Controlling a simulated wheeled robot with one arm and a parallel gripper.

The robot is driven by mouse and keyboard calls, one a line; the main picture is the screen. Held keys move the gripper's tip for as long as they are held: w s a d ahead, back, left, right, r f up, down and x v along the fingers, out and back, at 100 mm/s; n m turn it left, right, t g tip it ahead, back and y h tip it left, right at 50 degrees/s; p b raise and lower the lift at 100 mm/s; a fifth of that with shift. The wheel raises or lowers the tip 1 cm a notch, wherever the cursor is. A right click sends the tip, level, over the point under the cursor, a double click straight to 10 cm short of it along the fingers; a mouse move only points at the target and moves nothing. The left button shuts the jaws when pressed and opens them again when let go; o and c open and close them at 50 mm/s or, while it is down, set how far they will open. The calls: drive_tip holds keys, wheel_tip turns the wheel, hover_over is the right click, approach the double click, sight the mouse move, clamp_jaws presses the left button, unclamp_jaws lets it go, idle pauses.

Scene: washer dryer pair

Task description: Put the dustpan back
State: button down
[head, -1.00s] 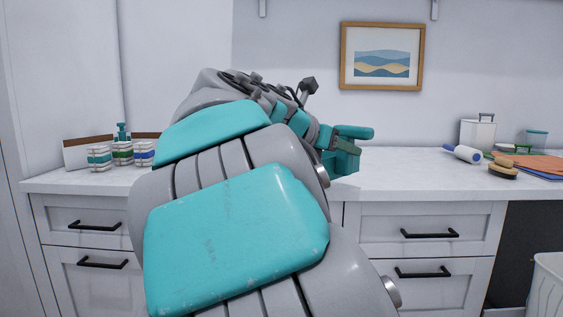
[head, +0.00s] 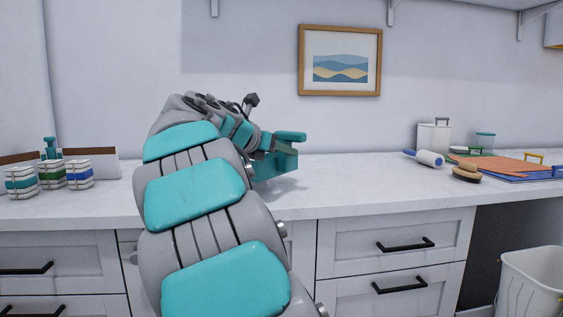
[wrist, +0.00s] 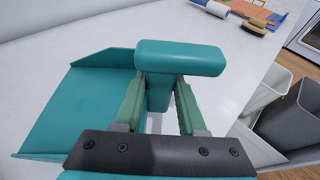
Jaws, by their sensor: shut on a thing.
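The teal dustpan (head: 276,163) is held by my gripper above the white counter. In the wrist view its wide pan (wrist: 85,105) lies to the left and its rounded handle (wrist: 180,57) crosses the top between the fingers. My gripper (wrist: 160,105) is shut on the dustpan's grip, with a green finger on each side. In the head view my arm hides part of the gripper and of the counter. I cannot tell whether the pan touches the counter.
On the counter (head: 350,185) at right are a lint roller (head: 424,158), a brush (head: 466,173), an orange cloth (head: 497,166), a blue clipboard-like board (head: 530,175) and a white canister (head: 433,138). Small striped stacks (head: 50,176) stand at left. A white bin (head: 545,285) is at lower right. The counter's middle is clear.

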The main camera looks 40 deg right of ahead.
drive_tip(key=w+d, duration=0.1)
drive_tip(key=w, duration=0.1)
drive_tip(key=w+d, duration=0.1)
drive_tip(key=d, duration=0.1)
drive_tip(key=shift+w+d+f, duration=0.1)
drive_tip(key=shift+w+f, duration=0.1)
drive_tip(key=shift+w, duration=0.15)
drive_tip(key=shift+f, duration=1.7)
drive_tip(key=shift+c, duration=2.4)
unclamp_jaws()
drive_tip(key=shift+f, duration=0.1)
drive_tip(key=v, duration=1.2)
